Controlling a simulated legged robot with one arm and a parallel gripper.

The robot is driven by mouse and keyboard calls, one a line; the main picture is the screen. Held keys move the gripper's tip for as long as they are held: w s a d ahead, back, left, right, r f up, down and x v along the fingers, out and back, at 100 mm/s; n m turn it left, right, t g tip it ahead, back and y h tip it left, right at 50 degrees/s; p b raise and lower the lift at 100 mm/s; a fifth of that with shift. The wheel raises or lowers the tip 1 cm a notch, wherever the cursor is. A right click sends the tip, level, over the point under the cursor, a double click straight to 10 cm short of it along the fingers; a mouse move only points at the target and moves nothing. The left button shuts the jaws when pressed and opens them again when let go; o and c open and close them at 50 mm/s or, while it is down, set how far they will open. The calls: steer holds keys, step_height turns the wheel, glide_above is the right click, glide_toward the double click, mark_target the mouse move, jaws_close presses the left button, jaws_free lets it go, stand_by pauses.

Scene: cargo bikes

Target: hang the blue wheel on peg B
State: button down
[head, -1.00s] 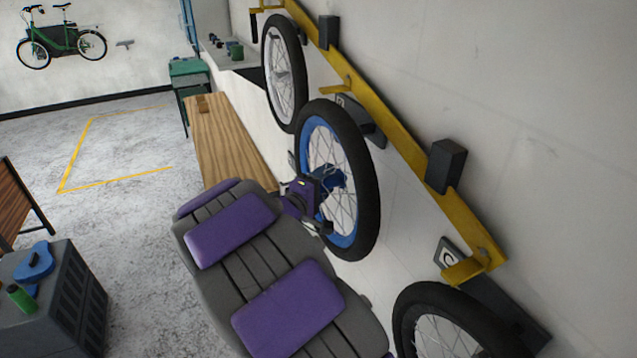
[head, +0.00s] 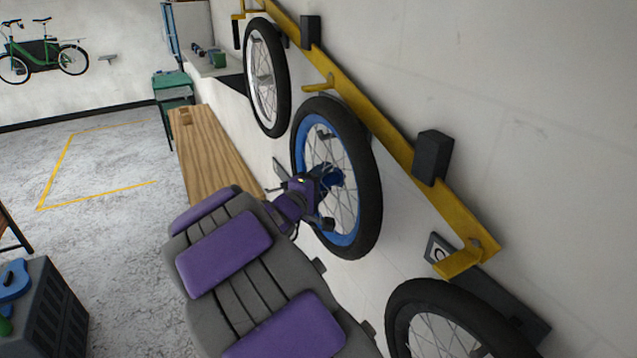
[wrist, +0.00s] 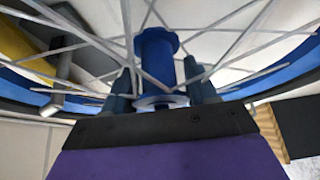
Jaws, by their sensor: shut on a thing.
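The blue wheel (head: 345,239), with a black tyre and blue rim, stands roughly upright in front of the wall. My gripper (head: 325,188) is shut on its blue hub, which shows between the two fingers in the wrist view (wrist: 157,55). The middle yellow peg (head: 318,87), by its place in the row peg B, sticks out from the yellow rail just above the tyre. Its label is hidden behind the wheel. A grey hook-like part (wrist: 62,75) shows among the spokes; I cannot tell whether it passes through them.
A white-rimmed wheel (head: 251,75) hangs farther along the rail (head: 390,135). Peg C (head: 460,262), with a dark wheel (head: 400,300) below it, is nearer. Dark blocks (head: 433,157) jut from the rail. A wooden bench (head: 212,150) stands beyond my arm.

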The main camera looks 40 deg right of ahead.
steer(key=shift+s+d+f+p, duration=0.1)
steer(key=shift+d+f+p, duration=0.35)
steer(key=shift+p, duration=0.15)
steer(key=shift+f, duration=0.15)
stand_by(0.4)
steer(key=shift+c, duration=1.2)
jaws_free()
steer(key=shift+a, duration=0.1)
